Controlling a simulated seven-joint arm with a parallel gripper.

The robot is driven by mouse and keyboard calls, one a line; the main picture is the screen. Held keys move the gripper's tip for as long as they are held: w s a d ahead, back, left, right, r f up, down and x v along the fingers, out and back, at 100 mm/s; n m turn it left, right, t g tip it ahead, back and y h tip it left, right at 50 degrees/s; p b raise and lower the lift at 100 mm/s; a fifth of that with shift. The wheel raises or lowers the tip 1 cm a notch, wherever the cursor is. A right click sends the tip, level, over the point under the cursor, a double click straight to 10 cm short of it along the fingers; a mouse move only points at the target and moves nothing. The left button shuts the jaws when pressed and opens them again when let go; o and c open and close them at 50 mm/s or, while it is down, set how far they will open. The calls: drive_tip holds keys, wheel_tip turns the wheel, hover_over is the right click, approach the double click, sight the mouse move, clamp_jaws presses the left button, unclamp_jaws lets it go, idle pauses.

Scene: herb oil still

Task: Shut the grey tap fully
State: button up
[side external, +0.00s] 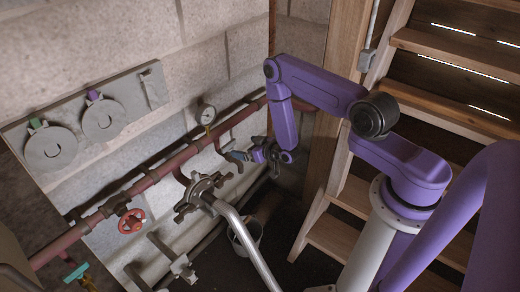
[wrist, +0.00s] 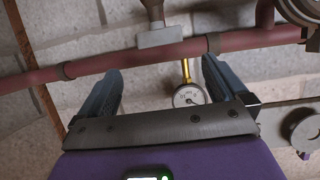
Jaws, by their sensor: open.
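In the wrist view, a grey tap handle (wrist: 160,37), a flat bar on a short stem, shows against the red pipe (wrist: 190,47). The bar lies roughly along the pipe. My gripper (wrist: 162,67) is open and empty, its two dark blue-grey fingers apart on either side of the handle's line. The handle appears just beyond the fingertips, and I see no contact. In the side view my gripper (side external: 237,156) is near the wall pipe's right part, by a curved branch; I cannot make out the grey handle there.
A pressure gauge (side external: 206,114) stands on the pipe, close to my gripper. A red handwheel (side external: 131,221) and a teal handle (side external: 76,271) are at lower left. A bucket (side external: 246,238) stands below. Wooden stairs (side external: 440,55) are at right.

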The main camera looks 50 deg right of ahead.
drive_tip(key=v, duration=0.6)
drive_tip(key=shift+s, duration=0.15)
drive_tip(key=shift+r, duration=0.2)
drive_tip(key=w+a+r+n+g+y, duration=0.4)
drive_tip(key=a+r, duration=0.1)
drive_tip(key=a, duration=0.4)
drive_tip(key=s+a+r+n+g, duration=0.4)
drive_tip(key=s+a+r, duration=0.4)
drive_tip(key=a+r, duration=0.1)
drive_tip(key=s+d+r+n+g+h, duration=0.1)
drive_tip(key=s+r, duration=0.3)
drive_tip(key=s, duration=0.4)
drive_tip(key=s+d+r+n+g, duration=0.1)
drive_tip(key=s+r, duration=0.3)
drive_tip(key=s, duration=0.5)
drive_tip(key=s+d+r+n+g+h, duration=0.1)
drive_tip(key=s+d+r+n+g, duration=0.1)
drive_tip(key=s, duration=0.7)
wheel_tip(320, 180, up, 3)
drive_tip(key=shift+f+n+g+h, duration=0.1)
drive_tip(key=shift+n+g+h, duration=0.2)
drive_tip(key=shift+n+g, duration=0.3)
